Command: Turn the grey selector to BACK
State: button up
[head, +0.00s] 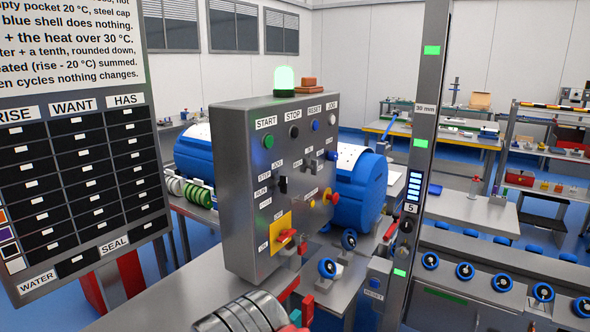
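The grey control panel (240,215) stands in the middle of the head view, its face turned to the right. A small grey selector (310,167) is on the panel's upper middle, with small white labels around it. Those labels are too small to read, so I cannot tell which position it points to. A black selector (283,184) sits left of it, beside a column of labels. I cannot make out my gripper in this view.
START (268,141), STOP (294,131) and RESET (315,125) buttons line the panel's top. A red handle on a yellow plate (277,250) juts out lower down. A metal post (421,150) rises to the right. Banded metal cylinders (243,314) are at the bottom.

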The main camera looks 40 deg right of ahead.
aim_at(313, 166)
jog(key=u, duration=0.8)
jog(key=k, duration=1.2)
jog(key=z, duration=0.95)
jog(key=i, duration=1.05)
jog(key=z, duration=0.05)
